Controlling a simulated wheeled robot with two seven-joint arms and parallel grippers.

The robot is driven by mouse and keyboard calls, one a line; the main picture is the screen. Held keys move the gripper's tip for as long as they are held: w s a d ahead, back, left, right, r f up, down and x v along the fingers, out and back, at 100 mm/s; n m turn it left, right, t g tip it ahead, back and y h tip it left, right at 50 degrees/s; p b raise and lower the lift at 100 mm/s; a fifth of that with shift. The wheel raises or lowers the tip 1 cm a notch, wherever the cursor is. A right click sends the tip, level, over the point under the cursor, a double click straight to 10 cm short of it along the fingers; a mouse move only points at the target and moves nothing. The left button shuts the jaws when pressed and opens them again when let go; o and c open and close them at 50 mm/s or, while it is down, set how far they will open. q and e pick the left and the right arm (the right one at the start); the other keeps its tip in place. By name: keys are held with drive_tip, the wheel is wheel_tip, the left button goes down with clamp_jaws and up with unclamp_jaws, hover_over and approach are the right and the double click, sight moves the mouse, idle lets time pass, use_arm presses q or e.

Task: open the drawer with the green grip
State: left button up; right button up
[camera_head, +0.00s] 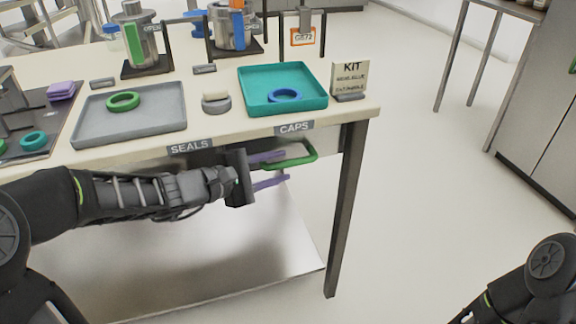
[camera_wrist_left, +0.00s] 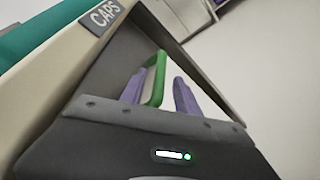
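The green grip (camera_head: 312,156) is a bar handle below the table edge, under the CAPS label (camera_head: 294,127). My left gripper (camera_head: 278,170) is beside it with its purple fingers apart. In the left wrist view the green grip (camera_wrist_left: 156,80) shows between the two spread fingers, close to the left one; I cannot tell whether they touch. The drawer front behind the grip is mostly hidden by the gripper and the table edge. Only part of my right arm shows at the bottom right of the head view; its gripper is out of view.
The tabletop above holds a grey tray (camera_head: 91,132) with a green ring, a teal tray (camera_head: 317,101) with a blue ring, and a KIT sign (camera_head: 350,78). A SEALS label (camera_head: 190,147) is further left. A table leg (camera_head: 348,215) stands right of the gripper. The floor beyond is clear.

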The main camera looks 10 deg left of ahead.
use_arm(q)
drive_tip(key=shift+x, duration=1.7)
drive_tip(key=shift+c, duration=0.4)
clamp_jaws()
